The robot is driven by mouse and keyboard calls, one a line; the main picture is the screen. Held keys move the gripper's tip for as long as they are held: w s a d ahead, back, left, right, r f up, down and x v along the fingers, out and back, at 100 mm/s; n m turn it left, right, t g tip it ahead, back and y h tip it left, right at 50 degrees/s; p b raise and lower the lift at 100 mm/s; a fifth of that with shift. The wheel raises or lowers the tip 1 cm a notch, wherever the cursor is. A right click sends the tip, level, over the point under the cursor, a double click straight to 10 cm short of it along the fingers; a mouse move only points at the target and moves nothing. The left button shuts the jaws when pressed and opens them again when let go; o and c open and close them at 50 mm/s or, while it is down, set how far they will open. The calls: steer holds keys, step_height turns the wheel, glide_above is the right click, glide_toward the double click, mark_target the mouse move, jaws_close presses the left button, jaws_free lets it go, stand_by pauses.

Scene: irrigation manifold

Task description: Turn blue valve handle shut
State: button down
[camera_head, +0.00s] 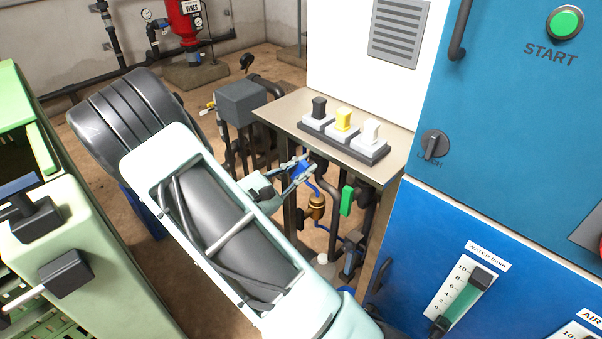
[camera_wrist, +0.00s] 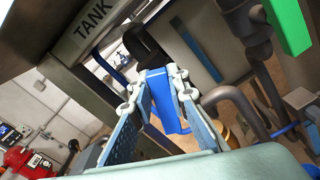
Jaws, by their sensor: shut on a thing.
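The blue valve handle (camera_wrist: 166,104) is a flat blue lever, seen between the two fingers of my gripper (camera_wrist: 158,82) in the wrist view. My gripper is shut on it, with one finger along each side. In the head view my gripper (camera_head: 299,170) reaches in below the edge of a beige shelf, and only a small blue patch of the handle (camera_head: 301,167) shows between the fingertips. The valve body behind the handle is mostly hidden, so I cannot tell the handle's exact angle to its pipe.
A green handle (camera_head: 347,200) hangs close to the right of my gripper. The shelf (camera_head: 279,111) with black, yellow and white switches juts out above. Dark pipes and a brass fitting (camera_head: 316,207) crowd the space. A blue cabinet (camera_head: 480,290) stands at right, green machinery at left.

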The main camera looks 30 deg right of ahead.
steer(key=m+b, duration=0.2)
steer(key=f+m+b, duration=0.1)
steer(key=b, duration=0.1)
steer(key=shift+s+f+m, duration=0.1)
steer(key=shift+s+m, duration=0.25)
steer(key=shift+m, duration=0.05)
steer(key=m+b, duration=0.1)
steer(key=b, duration=0.1)
steer(key=m+b, duration=0.2)
steer(key=shift+s+d+f+m+b, duration=0.15)
steer(key=shift+s+f+m+b, duration=0.05)
steer(key=shift+f+m+b, duration=0.15)
steer(key=m+b, duration=0.1)
steer(key=b, duration=0.1)
steer(key=m+b, duration=0.4)
steer(key=b, duration=0.1)
steer(key=shift+s+d+f, duration=0.1)
steer(key=shift+s+f, duration=0.05)
steer(key=shift+f, duration=0.15)
steer(key=shift+m, duration=0.25)
steer(key=c, duration=1.8)
jaws_free()
steer(key=shift+c, duration=0.2)
